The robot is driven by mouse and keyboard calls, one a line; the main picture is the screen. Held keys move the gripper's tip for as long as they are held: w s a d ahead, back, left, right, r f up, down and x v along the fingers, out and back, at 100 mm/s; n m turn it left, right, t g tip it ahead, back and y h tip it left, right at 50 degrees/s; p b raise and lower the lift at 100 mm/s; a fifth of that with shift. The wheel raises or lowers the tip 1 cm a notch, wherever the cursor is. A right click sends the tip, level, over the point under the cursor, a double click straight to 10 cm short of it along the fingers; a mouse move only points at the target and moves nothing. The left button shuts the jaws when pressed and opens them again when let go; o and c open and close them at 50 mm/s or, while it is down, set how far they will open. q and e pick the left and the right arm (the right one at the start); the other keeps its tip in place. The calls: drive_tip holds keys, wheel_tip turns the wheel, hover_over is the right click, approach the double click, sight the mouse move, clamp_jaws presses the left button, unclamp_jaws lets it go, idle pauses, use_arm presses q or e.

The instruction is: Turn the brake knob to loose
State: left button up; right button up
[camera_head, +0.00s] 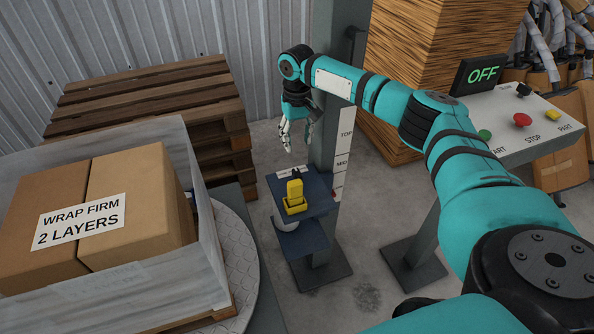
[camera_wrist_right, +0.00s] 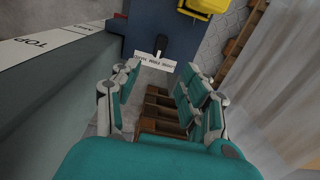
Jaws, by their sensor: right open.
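The brake knob is a small black lever on the dark blue carriage (camera_head: 318,190) of the grey mast; the knob (camera_head: 296,173) shows behind the yellow part in the head view. In the right wrist view the black knob (camera_wrist_right: 161,43) stands at the carriage edge beside a white label (camera_wrist_right: 155,61). The label is upside down there and small; I cannot tell the knob's setting. My right gripper (camera_head: 297,136) hangs above the knob, fingers down, apart from it. In the wrist view my right gripper (camera_wrist_right: 163,88) is open with nothing between its fingers. My left gripper is not in view.
A yellow part (camera_head: 294,198) sits on the carriage. The mast (camera_head: 330,130) rises right beside my gripper. Wrapped boxes (camera_head: 110,205) stand on a round turntable (camera_head: 240,255) at left. Stacked pallets (camera_head: 150,105) are behind. A control panel (camera_head: 525,125) reading OFF is at right.

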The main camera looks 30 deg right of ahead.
sight(297, 172)
wheel_tip(297, 172, down, 13)
drive_tip(key=shift+r, duration=0.1)
idle(0.3)
clamp_jaws()
